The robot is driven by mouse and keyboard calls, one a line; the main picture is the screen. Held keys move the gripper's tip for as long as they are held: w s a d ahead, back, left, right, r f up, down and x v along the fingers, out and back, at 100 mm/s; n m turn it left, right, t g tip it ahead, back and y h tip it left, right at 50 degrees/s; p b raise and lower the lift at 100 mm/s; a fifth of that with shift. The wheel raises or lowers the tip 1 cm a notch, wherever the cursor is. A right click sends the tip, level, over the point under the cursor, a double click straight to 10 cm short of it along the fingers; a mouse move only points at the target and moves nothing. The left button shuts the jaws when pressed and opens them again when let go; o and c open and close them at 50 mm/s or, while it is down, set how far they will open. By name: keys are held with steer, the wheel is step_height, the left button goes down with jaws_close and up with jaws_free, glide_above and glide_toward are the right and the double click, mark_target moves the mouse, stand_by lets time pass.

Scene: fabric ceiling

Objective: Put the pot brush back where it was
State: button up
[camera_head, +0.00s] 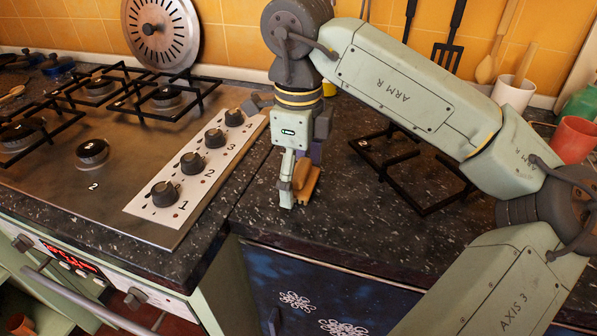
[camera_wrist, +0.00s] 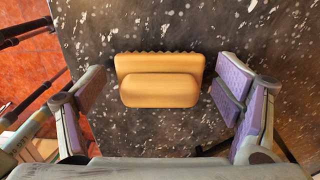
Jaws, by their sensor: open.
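The pot brush (camera_wrist: 160,82) is a tan, wooden-looking block with a ridged far edge. In the wrist view it lies on the dark speckled countertop, between the two fingers of my open gripper (camera_wrist: 163,90), with a gap on each side. In the head view my gripper (camera_head: 298,188) points down at the counter right of the stove, and the brush (camera_head: 308,182) shows partly behind a finger. Whether the fingertips touch the counter I cannot tell.
The stove (camera_head: 90,190) with its knob panel (camera_head: 200,165) is at the left. A black pan grate (camera_head: 415,170) lies on the counter to the right. A red cup (camera_head: 573,139) and a white utensil pot (camera_head: 513,92) stand at the back right. The counter's front edge is close.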

mark_target(299, 166)
steer(key=shift+r, duration=0.1)
step_height(299, 166, up, 12)
stand_by(0.5)
